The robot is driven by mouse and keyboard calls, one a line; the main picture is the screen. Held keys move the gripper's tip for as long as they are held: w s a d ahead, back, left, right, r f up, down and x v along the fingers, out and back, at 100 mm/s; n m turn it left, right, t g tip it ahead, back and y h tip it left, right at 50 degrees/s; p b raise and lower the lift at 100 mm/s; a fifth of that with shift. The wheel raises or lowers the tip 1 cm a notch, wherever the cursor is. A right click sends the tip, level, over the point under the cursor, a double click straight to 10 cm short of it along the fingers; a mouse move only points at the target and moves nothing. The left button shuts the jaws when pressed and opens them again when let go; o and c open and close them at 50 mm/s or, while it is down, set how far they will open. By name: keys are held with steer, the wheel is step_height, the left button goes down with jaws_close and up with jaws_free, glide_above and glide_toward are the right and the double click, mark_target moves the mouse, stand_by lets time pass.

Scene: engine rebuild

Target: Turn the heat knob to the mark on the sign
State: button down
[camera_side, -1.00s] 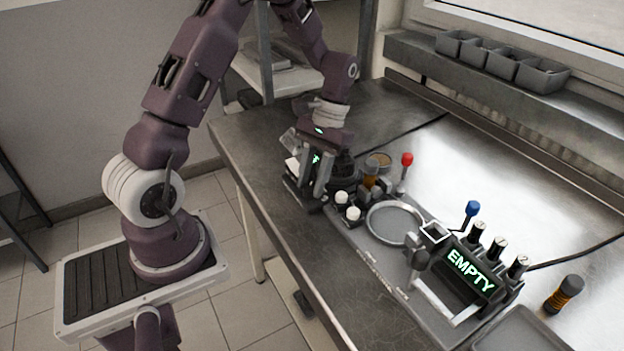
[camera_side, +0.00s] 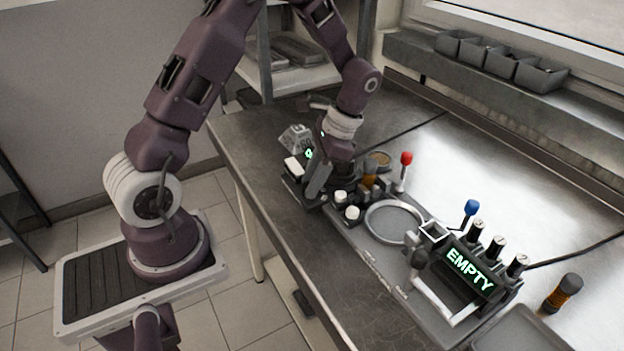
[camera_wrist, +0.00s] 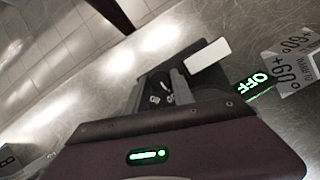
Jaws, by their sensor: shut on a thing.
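My gripper (camera_side: 319,183) is down at the left end of the grey bench unit, shut on the heat knob. In the wrist view my gripper (camera_wrist: 172,88) covers most of the knob, so its pointer is not clear. Dark dial faces with pale marks show beside the fingers. A small pale sign (camera_side: 297,138) stands behind the unit. In the wrist view the sign (camera_wrist: 290,65) is upside down and cut off by the edge; its marking seems to include "+60". A small green-lit display (camera_wrist: 256,83) reads "OFF".
A white block (camera_side: 293,166) sits beside the knob, with two white round knobs (camera_side: 352,213) to the right. A red-topped lever (camera_side: 405,160), a round ring (camera_side: 393,222), a blue-topped lever (camera_side: 470,209) and an "EMPTY" display (camera_side: 470,270) stand farther right. The front bench strip is clear.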

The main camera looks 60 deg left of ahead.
steer(key=shift+m, duration=0.6)
steer(key=shift+m+y, duration=0.3)
steer(key=c, duration=1.4)
jaws_free()
steer(key=shift+o, duration=0.2)
steer(key=v, duration=0.6)
steer(key=shift+d+r, duration=0.1)
steer(key=shift+r, duration=0.1)
steer(key=shift+w+d+r, duration=0.1)
steer(key=shift+w+r, duration=0.05)
steer(key=shift+r, duration=0.25)
